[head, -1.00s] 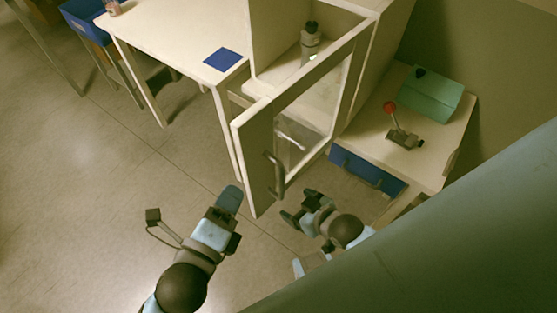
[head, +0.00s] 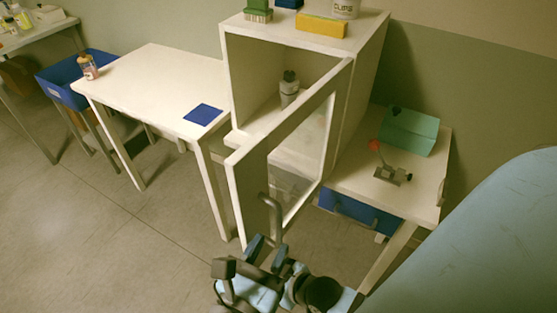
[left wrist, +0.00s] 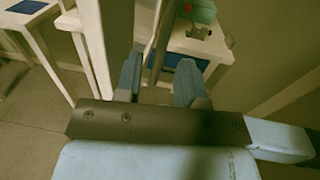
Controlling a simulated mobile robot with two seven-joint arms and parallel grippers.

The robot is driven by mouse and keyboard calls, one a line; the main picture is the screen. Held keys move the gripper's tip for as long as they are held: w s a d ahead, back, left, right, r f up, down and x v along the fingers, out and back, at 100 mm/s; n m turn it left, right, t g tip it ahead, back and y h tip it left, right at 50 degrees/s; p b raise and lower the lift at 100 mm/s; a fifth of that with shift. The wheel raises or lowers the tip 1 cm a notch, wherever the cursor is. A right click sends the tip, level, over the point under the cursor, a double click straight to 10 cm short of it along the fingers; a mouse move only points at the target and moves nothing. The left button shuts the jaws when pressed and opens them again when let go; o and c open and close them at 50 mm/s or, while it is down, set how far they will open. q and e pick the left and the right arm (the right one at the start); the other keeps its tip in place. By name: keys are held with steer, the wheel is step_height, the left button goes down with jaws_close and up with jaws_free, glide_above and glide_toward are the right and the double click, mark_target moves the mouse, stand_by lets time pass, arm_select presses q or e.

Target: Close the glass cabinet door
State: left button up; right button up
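The glass cabinet door (head: 247,190) stands swung open, its pale frame pointing toward me. Its grey handle (head: 278,225) is on the outer edge. My left gripper (head: 266,246) is just below the handle's lower end. In the left wrist view its two blue fingers (left wrist: 158,80) are spread apart. The handle (left wrist: 162,40) appears as an upright bar in line with the gap between them, and I cannot tell whether it touches either finger. My right gripper (head: 296,283) is close beside the left one, overlapped with it, so its fingers are unclear.
The cabinet (head: 365,75) holds a grey bottle (head: 289,88); a yellow box (head: 322,25) is on top. A white table (head: 150,75) stands left. At right, a side table has a green box (head: 408,130), a red-knobbed device (head: 390,172) and a blue drawer (head: 355,212). Left floor is clear.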

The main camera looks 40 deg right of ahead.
mark_target(278, 234)
arm_select(q)
steer(key=shift+x, duration=2.1)
steer(key=shift+c, duration=0.4)
jaws_close()
